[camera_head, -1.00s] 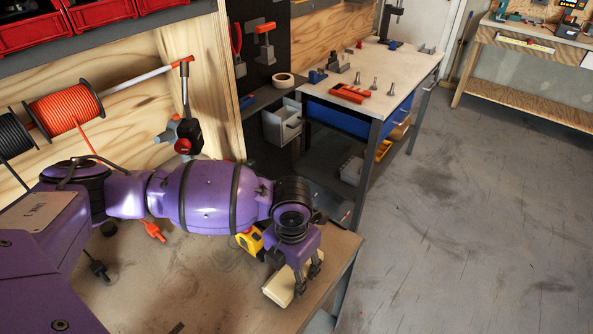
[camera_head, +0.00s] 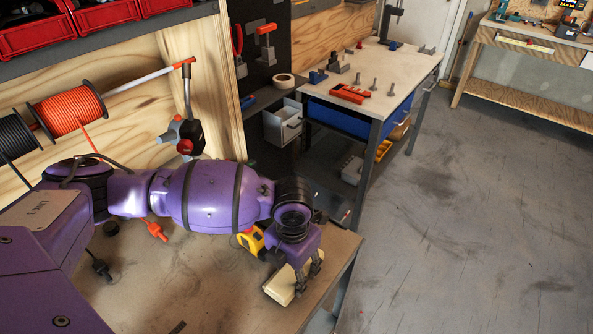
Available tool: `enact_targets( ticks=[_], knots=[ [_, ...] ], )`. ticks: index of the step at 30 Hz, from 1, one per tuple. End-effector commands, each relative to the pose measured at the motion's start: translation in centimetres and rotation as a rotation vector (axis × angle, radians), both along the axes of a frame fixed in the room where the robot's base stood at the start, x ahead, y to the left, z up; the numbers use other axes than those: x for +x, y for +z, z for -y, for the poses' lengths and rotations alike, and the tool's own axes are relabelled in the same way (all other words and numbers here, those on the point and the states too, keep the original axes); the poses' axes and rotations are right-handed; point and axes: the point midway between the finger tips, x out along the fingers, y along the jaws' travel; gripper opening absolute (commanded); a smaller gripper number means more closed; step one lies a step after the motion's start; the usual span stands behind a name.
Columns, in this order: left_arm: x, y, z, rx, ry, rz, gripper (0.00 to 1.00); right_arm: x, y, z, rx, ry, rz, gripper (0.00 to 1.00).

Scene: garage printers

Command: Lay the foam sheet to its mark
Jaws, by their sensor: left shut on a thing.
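My left gripper (camera_head: 296,275) is at the right end of the near workbench, pointing down. It is shut on a cream-coloured block, which looks like the foam sheet (camera_head: 280,287). The sheet is at or just above the bench top; I cannot tell if it touches. The gripper's fingers hide part of it. A small dark mark (camera_head: 178,327) shows on the bench at the bottom edge of the view; I cannot tell whether it is the sheet's mark. My right gripper is not in view.
A yellow tape measure (camera_head: 251,240) stands right behind the gripper. An orange-handled tool (camera_head: 154,229) and dark small parts lie on the near bench (camera_head: 190,280) to the left. The bench's right edge is close to the sheet. A second workbench (camera_head: 385,75) stands behind.

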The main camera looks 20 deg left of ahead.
Motion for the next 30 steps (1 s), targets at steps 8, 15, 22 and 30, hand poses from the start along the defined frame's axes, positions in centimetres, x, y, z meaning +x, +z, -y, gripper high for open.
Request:
enact_targets(
  ticks=[8, 15, 22, 30],
  knots=[
    [0.00, -0.06, 0.02, 0.000, 0.000, 0.000, 0.33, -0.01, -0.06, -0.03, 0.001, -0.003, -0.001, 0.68],
    [-0.01, -0.29, 0.03, 0.000, 0.000, -0.001, 0.33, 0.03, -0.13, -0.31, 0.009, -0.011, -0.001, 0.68],
    [-0.02, -0.52, 0.02, 0.000, 0.000, -0.001, 0.33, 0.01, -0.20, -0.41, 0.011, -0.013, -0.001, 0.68],
    [0.00, -0.52, 0.02, 0.000, 0.000, 0.000, 0.73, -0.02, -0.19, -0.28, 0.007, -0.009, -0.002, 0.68]
  ],
)
